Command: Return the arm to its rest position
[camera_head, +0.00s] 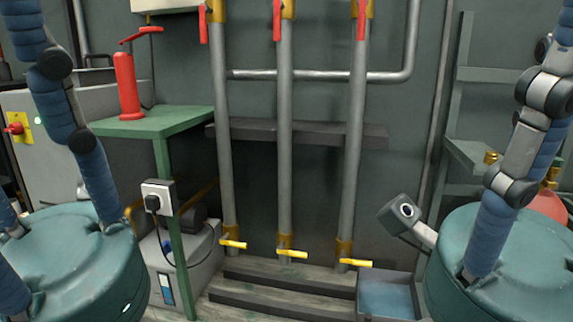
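My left arm (88,150), with blue sleeves and dark joints, runs along the left side of the head view and leaves through the top edge. My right arm (505,185), with blue sleeves and grey joints, runs up the right side and leaves near the top right corner. Neither gripper shows in this view, so I cannot see whether they are open or hold anything.
A green table (165,122) with a red hand pump (127,85) stands at left. Three vertical pipes (284,130) with red and yellow handles line the back wall. A bluish bin (388,298) sits low at right. The space between my arms is clear.

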